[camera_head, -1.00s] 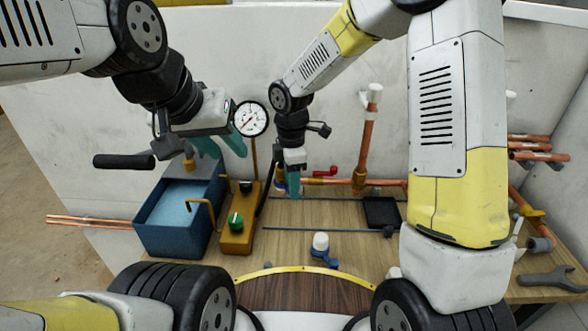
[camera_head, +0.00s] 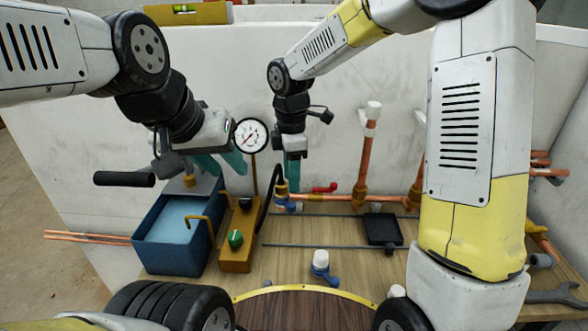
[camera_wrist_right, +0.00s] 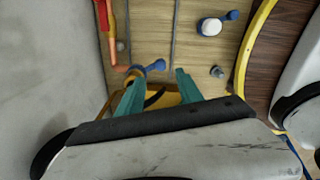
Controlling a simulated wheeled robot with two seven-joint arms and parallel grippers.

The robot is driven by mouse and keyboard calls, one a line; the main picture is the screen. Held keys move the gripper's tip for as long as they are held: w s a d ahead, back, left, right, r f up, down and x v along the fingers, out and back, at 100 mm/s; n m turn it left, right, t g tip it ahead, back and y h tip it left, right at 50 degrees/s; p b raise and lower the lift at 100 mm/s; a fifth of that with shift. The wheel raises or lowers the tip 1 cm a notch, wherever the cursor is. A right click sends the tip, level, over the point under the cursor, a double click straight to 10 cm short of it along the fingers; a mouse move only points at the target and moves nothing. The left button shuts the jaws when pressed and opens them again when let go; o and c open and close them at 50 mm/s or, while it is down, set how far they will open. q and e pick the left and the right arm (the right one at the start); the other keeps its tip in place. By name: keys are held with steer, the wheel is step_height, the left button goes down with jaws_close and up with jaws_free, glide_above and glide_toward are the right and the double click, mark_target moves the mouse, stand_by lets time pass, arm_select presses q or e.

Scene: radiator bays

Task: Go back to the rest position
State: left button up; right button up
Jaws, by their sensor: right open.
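My left gripper (camera_head: 222,164) is at the left in the head view, its teal fingers apart, above the blue tank (camera_head: 170,250) and beside the round pressure gauge (camera_head: 251,135). I see nothing between its fingers. My right gripper (camera_head: 292,172) points down near the middle, above the bench and in front of the upright panel. In the right wrist view its two teal fingers (camera_wrist_right: 157,96) are apart and empty. Beyond them lie a blue-handled valve fitting (camera_wrist_right: 148,69) and part of the yellow pump base.
The wooden bench (camera_head: 290,262) holds the yellow pump base (camera_head: 237,262) with a green knob, copper pipes (camera_head: 368,155), a black tray (camera_head: 383,229), a white-capped blue valve (camera_head: 320,263) and a wrench (camera_head: 560,295).

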steer(key=shift+d+r, duration=0.2)
steer(key=shift+r, duration=0.05)
steer(key=s+d+r+m+t+y, duration=0.1)
steer(key=s+d+r+m+t, duration=0.2)
steer(key=s+d+r+m, duration=0.3)
steer(key=s+d+r+m+t+y, duration=0.1)
steer(key=s+d+r+m+t, duration=0.2)
steer(key=s+d+r+m, duration=0.3)
steer(key=s+d+m, duration=0.4)
steer(key=d+m, duration=0.1)
steer(key=m, duration=0.3)
steer(key=shift+s+d+r+m, duration=0.2)
steer(key=shift+d+r+m, duration=0.1)
steer(key=shift+r, duration=0.1)
stand_by(0.5)
